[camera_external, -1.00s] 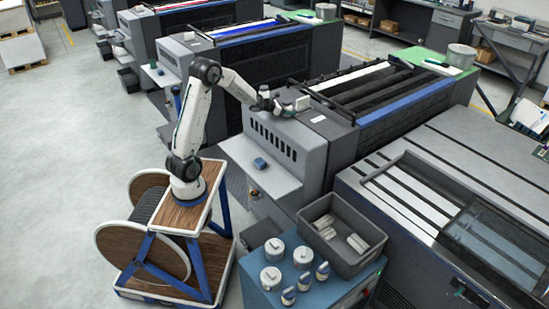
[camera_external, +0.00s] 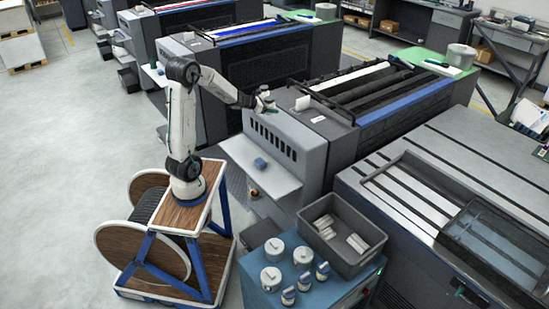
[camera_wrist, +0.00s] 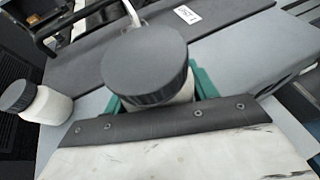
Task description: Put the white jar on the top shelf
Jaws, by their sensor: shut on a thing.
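A white jar with a dark grey lid (camera_wrist: 146,66) is in my gripper (camera_wrist: 160,98). The green fingers show on both sides of its white body, partly hidden by the lid and the wrist cover. In the external view my gripper (camera_external: 264,101) is small, at the near left edge of the grey machine's top (camera_external: 290,120). I cannot tell there whether the jar is touching that top.
A small white thing (camera_external: 302,103) and a label (camera_external: 318,119) are on the machine's top. A grey bin (camera_external: 343,232) and several white tins (camera_external: 272,277) stand on a blue cabinet at the front.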

